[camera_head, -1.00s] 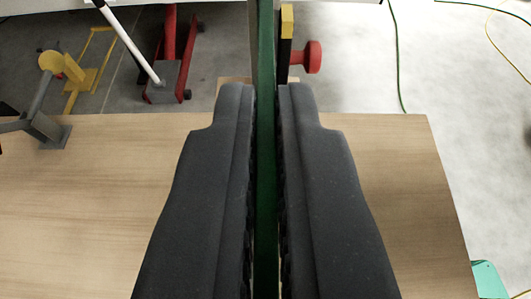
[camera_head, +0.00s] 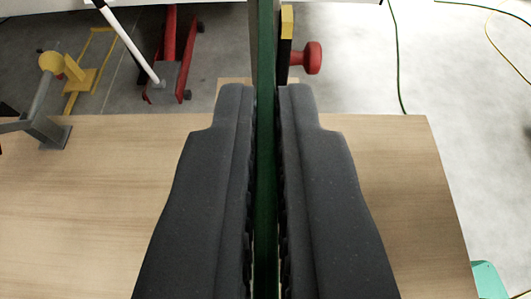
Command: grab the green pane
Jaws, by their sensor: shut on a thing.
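The green pane (camera_head: 266,60) shows edge-on as a thin, upright, dark green strip in the middle of the view. It runs from the top edge down between the two black fingers of my gripper (camera_head: 265,95). My gripper is shut on the pane, one finger on each side. The fingers hide most of its faces and its lower part is hard to make out. A grey upright stands right beside the pane on the left, and a black and yellow piece with a red knob (camera_head: 306,58) stands close on its right.
A wooden tabletop (camera_head: 100,200) spreads below, bare around the fingers. A grey and yellow clamp-like part (camera_head: 50,100) is at its left edge. Red stands (camera_head: 175,60) are on the grey floor beyond. A green cable (camera_head: 397,60) lies on the floor at right.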

